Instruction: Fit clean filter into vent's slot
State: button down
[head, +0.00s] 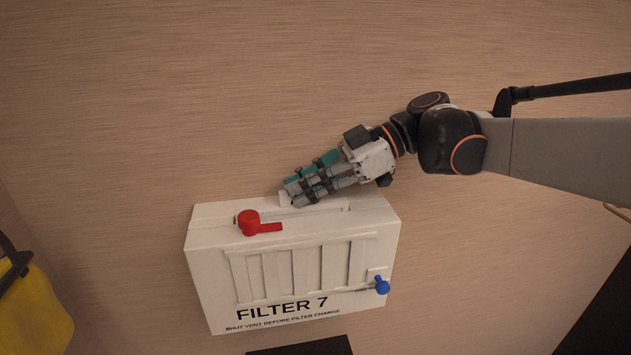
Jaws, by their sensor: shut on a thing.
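The vent (293,311) is a white box on the wood-grain wall, marked "FILTER 7" and "SHUT VENT BEFORE FILTER CHANGE". A slot with a pale rim (328,208) runs along its top face. A red handle (250,223) sits at the top front edge, and a blue handle (381,286) at the lower right of the front. My gripper (290,195) is at the vent's top, by the slot, with its fingers shut on a small pale piece (286,199), which looks like the filter's upper part. The fingers hide much of it. How deep it sits in the slot cannot be told.
A yellow item (35,312) hangs at the lower left. A dark object (300,347) is just below the vent, and a dark surface (597,318) is at the lower right. The wall above and left of the vent is clear.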

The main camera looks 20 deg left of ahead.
jog(key=shift+f+b, duration=0.5)
jog(key=shift+f, duration=0.3)
jog(key=c, duration=1.6)
grip_release()
jog(key=v, duration=1.2)
jog(key=shift+f, duration=0.1)
